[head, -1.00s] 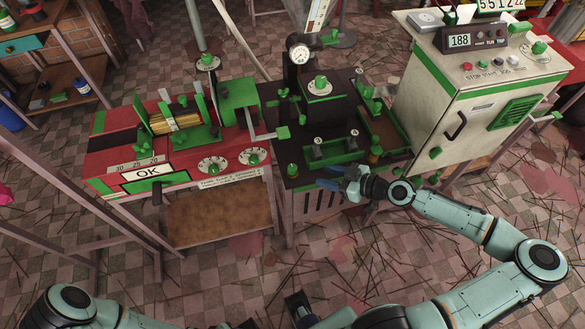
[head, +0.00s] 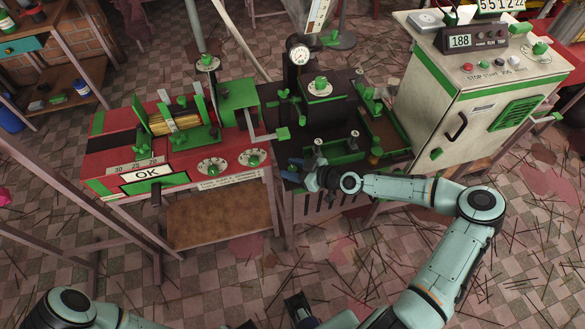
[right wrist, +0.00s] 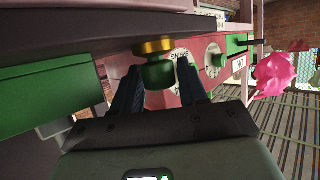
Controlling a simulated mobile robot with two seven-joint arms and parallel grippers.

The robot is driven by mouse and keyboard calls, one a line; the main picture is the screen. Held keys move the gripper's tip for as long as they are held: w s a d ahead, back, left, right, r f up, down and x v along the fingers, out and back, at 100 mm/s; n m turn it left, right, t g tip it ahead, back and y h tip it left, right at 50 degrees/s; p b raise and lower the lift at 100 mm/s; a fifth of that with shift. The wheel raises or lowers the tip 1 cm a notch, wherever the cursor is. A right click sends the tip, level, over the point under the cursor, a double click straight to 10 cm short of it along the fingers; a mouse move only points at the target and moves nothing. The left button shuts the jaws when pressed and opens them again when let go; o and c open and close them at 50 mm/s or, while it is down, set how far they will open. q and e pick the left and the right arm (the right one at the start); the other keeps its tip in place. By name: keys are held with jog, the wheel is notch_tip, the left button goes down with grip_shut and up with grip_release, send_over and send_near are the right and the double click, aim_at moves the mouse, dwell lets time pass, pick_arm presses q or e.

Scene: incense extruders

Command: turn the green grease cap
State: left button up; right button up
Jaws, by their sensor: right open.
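The green grease cap (right wrist: 158,73) sits below a brass collar in the right wrist view, under the dark table edge. My right gripper (head: 292,169) is open, its two blue fingers on either side of the cap. The wrist view shows gaps between cap and fingers, most clearly on the right. In the head view the gripper is at the front left corner of the dark bench and largely hides the cap.
The dark bench (head: 330,103) carries green-trimmed fittings and a gauge (head: 299,53). The red machine (head: 105,160) with dials stands to its left. A cream control cabinet (head: 480,95) stands to the right. The floor in front is open, with scattered sticks.

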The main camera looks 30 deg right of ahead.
jog(key=c, duration=0.7)
jog(key=shift+m+h, duration=0.3)
jog(key=shift+h, duration=0.1)
